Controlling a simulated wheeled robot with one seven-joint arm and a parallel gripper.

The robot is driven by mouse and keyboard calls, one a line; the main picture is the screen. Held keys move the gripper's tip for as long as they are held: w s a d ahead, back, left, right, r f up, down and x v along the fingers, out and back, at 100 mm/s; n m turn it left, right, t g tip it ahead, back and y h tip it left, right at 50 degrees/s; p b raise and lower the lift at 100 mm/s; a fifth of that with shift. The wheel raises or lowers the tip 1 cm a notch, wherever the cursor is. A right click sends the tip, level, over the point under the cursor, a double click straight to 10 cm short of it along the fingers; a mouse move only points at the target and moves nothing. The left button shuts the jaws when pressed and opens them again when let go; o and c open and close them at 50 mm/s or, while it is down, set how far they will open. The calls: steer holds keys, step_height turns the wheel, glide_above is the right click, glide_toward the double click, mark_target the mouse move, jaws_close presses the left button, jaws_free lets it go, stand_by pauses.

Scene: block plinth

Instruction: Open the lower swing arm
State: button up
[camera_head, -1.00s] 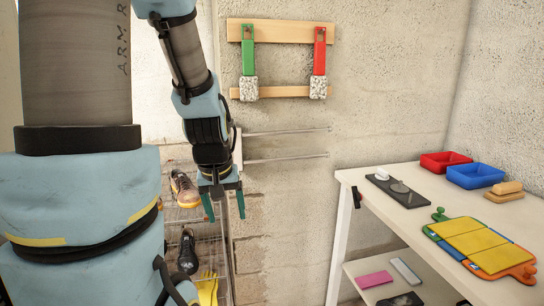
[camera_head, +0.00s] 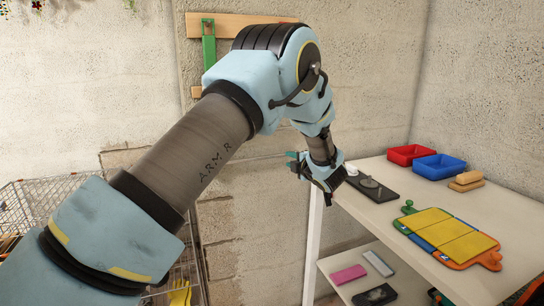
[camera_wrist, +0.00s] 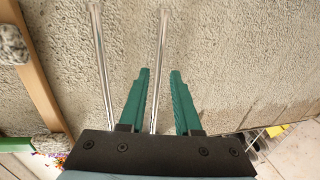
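Two thin metal swing arms show in the wrist view, running up the picture in front of the rough wall. The lower swing arm (camera_wrist: 162,40) is the right-hand one, since the wooden boards lie to the left. The upper swing arm (camera_wrist: 97,45) is left of my fingers. My gripper (camera_wrist: 160,75) is open, its green fingers apart, with the lower swing arm seen between them. I cannot tell whether a finger touches it. In the head view my gripper (camera_head: 292,160) is near the wall, left of the white table's back corner; my arm hides the swing arms there.
The white table (camera_head: 350,208) at right holds red (camera_head: 409,155) and blue (camera_head: 440,167) bins, a dark plate and a colourful board (camera_head: 452,235). A wire rack (camera_head: 35,205) stands at lower left. A wooden rail (camera_head: 195,25) with a green strap (camera_head: 209,50) is on the wall.

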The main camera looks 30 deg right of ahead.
mark_target(280, 156)
steer(key=p+x, duration=0.2)
steer(key=x, duration=0.8)
steer(key=shift+p, duration=0.4)
steer(key=shift+c, duration=0.2)
jaws_close()
stand_by(0.7)
